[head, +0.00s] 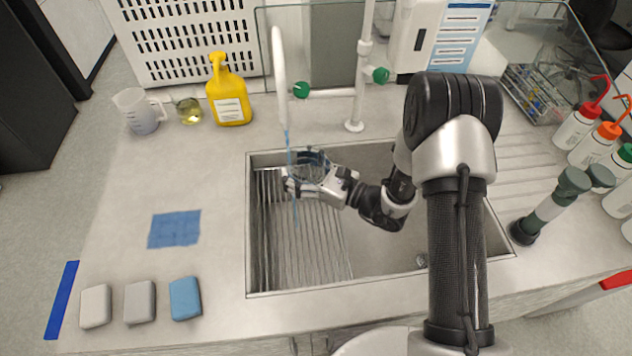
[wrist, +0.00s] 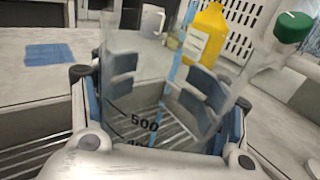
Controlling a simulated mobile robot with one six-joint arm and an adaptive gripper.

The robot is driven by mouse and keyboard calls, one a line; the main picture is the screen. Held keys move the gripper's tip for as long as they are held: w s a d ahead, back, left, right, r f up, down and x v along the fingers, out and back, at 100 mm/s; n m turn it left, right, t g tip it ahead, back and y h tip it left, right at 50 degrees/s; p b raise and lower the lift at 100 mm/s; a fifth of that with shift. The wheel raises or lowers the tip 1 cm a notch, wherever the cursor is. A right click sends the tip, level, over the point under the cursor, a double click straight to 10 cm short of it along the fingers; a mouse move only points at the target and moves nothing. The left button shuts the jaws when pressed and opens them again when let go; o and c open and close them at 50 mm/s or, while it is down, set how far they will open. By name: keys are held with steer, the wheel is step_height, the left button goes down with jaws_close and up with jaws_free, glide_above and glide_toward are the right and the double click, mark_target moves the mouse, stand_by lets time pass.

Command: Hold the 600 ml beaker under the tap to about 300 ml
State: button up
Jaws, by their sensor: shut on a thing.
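The clear glass beaker (head: 311,163) is held upright or nearly so above the left part of the sink. In the wrist view the beaker (wrist: 150,105) stands between the blue finger pads, with a 500 mark readable and a lower mark partly hidden. My gripper (head: 318,185) is shut on it. The white tap (head: 279,75) is running. Its thin blue stream (head: 288,150) passes at the beaker's left edge and shows on down below it, towards the sink; whether any enters the beaker I cannot tell. No water level is clear in the glass.
The steel sink (head: 382,252) has a ribbed left floor. A yellow bottle (head: 229,98), a round flask (head: 189,110) and a white jug (head: 138,112) stand behind left. A blue cloth (head: 174,229) and sponges (head: 140,302) lie left. Wash bottles (head: 577,127) stand right.

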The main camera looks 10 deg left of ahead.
steer(key=shift+w+d+b+x, duration=0.1)
steer(key=shift+w+b+x, duration=0.1)
steer(key=shift+x, duration=0.75)
steer(key=shift+w+d+b+x, duration=0.1)
steer(key=shift+w+b+x, duration=0.1)
steer(key=shift+x, duration=0.8)
steer(key=shift+w+d+b+x, duration=0.15)
steer(key=shift+w+x, duration=0.1)
steer(key=shift+x, duration=0.7)
stand_by(5.1)
